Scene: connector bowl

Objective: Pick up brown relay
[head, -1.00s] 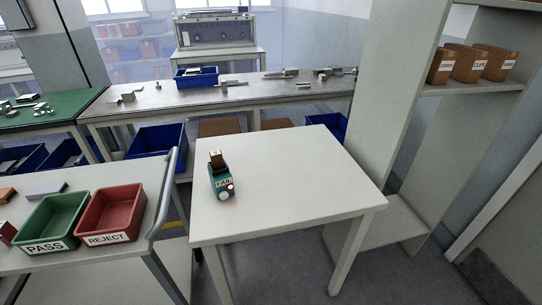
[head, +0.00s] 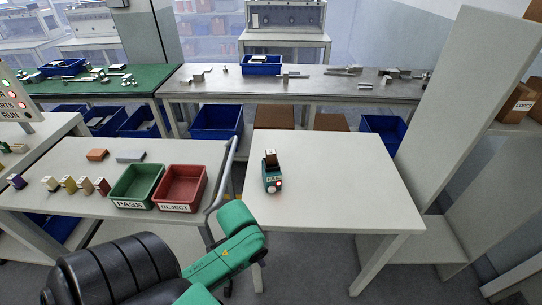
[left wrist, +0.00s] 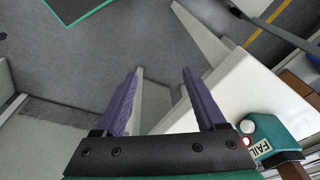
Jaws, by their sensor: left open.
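A brown block, which looks like the brown relay (head: 270,157), stands upright in the top of a small teal tester (head: 272,180) on the white table. The tester shows a FAIL label and a red light. In the left wrist view the teal tester (left wrist: 268,140) is at the lower right, with the brown block (left wrist: 290,168) partly cut off by the frame edge. My left gripper (left wrist: 162,74) is open and empty, with its purple fingers apart over floor and table leg, to the side of the tester. My right gripper is not in view.
A green PASS bin (head: 137,186) and a red REJECT bin (head: 182,187) stand on the left bench near its metal rail (head: 222,175). Several small coloured relays (head: 68,184) are lined up left of them. The white table (head: 340,190) is clear around the tester.

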